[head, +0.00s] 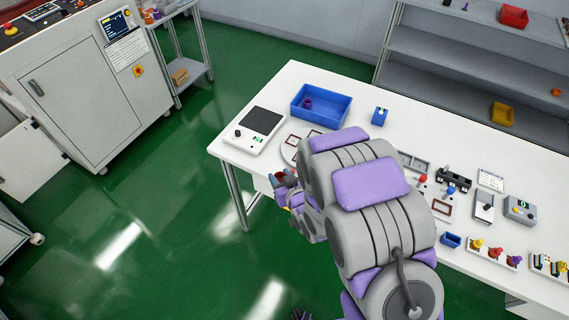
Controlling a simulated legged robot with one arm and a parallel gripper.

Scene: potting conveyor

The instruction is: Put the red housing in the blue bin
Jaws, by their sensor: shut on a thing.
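The blue bin (337,112) stands on the far left part of the white table, open at the top, with a small purple part (308,103) inside. My gripper (281,178) is low at the table's left front edge, in front of the bin and apart from it. It is shut on a small red piece, which looks like the red housing (279,175). Only a little of the piece shows between the fingertips. My arm hides the middle of the table.
A white device with a dark plate (262,121) stands left of the bin. Fixtures and coloured parts (495,252) fill the right side. Grey shelves (470,70) stand behind. Green floor is clear at left.

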